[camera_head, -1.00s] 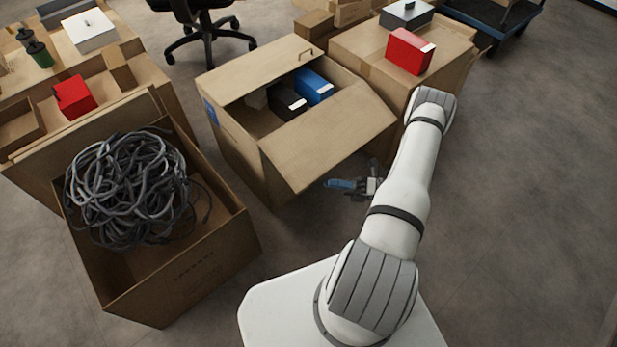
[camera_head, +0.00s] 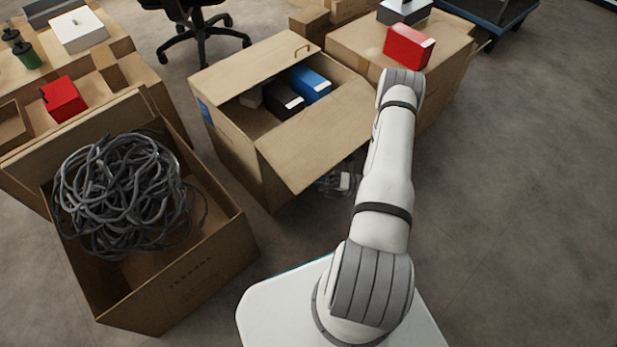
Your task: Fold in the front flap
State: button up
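The open carton (camera_head: 235,140) stands in the middle of the view. Its front flap (camera_head: 318,137) slopes outward and down from the near rim, toward me. A black box (camera_head: 284,99) and a blue box (camera_head: 311,84) lie inside, with a smaller greyish item beside them. My gripper (camera_head: 338,182) is low in front of the carton, at or just under the flap's lower edge. The flap and my arm partly hide it, and its fingers are too unclear to tell open or shut. I cannot tell whether it touches the flap.
A carton of tangled grey cables (camera_head: 120,195) stands at left front. A carton with a red box (camera_head: 409,46) on top stands close behind my arm. An office chair (camera_head: 190,30) is at the back. The floor at right is clear.

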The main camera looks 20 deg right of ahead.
grip_shut()
dwell(0.3)
jog(key=shift+s, duration=0.1)
